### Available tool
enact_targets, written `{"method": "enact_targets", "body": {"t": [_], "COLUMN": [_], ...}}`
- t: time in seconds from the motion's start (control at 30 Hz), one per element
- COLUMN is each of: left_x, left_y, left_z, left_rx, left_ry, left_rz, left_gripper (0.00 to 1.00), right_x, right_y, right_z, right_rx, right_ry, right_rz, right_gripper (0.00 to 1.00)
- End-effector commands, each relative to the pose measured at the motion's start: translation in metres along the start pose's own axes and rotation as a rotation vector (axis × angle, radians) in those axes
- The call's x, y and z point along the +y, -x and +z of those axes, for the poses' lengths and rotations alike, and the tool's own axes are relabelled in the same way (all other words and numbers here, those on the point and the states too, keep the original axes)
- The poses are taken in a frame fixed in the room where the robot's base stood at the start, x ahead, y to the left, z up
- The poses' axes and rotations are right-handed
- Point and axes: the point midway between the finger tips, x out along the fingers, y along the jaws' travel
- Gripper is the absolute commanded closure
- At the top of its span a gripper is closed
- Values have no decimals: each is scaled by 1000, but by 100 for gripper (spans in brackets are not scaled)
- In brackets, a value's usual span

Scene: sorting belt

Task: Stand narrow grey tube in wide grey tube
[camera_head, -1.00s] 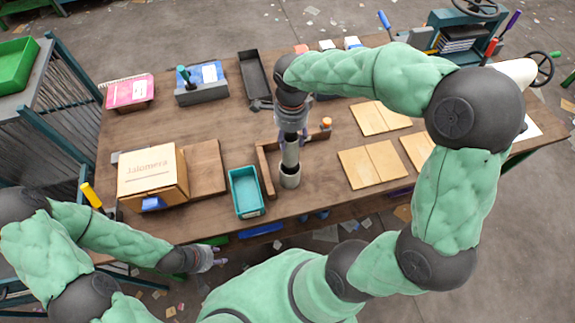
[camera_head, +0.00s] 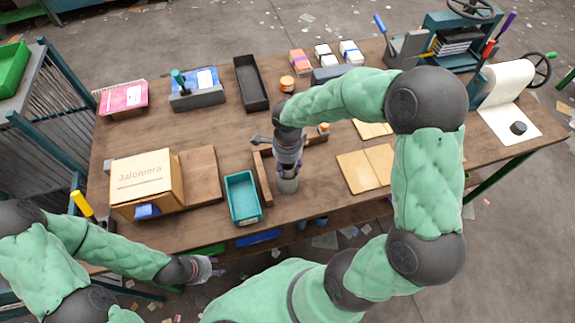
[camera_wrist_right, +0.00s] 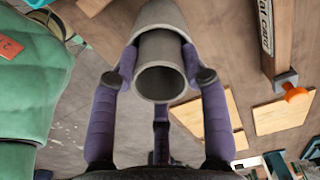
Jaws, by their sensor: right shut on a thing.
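The wide grey tube (camera_head: 288,186) stands upright on the table near its front edge, beside a wooden angle piece. My right gripper (camera_head: 288,168) is directly above it, pointing down, and hides the narrow tube in the head view. In the right wrist view, the gripper's purple fingers (camera_wrist_right: 160,75) are shut on the narrow grey tube (camera_wrist_right: 160,50). The narrow tube's open end faces the camera, and the wide tube's larger rim (camera_wrist_right: 163,12) shows around its far part. How deep it sits is hidden. My left gripper (camera_head: 208,269) is empty and open off the table's front edge.
A teal tray (camera_head: 229,201) and a cardboard box (camera_head: 140,184) stand left of the wide tube. The wooden angle piece (camera_head: 263,180) is close by it. Wooden boards (camera_head: 365,168) lie to the right. A black tray (camera_head: 251,84) is at the back.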

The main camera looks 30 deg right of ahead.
Motion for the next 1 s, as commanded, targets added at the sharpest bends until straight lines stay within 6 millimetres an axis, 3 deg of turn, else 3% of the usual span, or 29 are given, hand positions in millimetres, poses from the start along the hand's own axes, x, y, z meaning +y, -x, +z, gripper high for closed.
{"method": "enact_targets", "body": {"t": [0.5,0.53,0.6,1.0], "left_x": [-3,-3,-2,-2], "left_y": [-8,-7,-7,-4], "left_z": [0,0,0,0], "left_rx": [0,0,0,0], "left_ry": [0,0,0,0], "left_rz": [0,0,0,0], "left_gripper": [60,60,60,60], "right_x": [0,0,0,0], "right_y": [-7,-6,-6,-3], "right_z": [0,0,0,0], "right_rx": [0,0,0,0], "right_ry": [0,0,0,0], "right_rz": [-1,0,0,0], "right_gripper": [75,45,30,30]}}
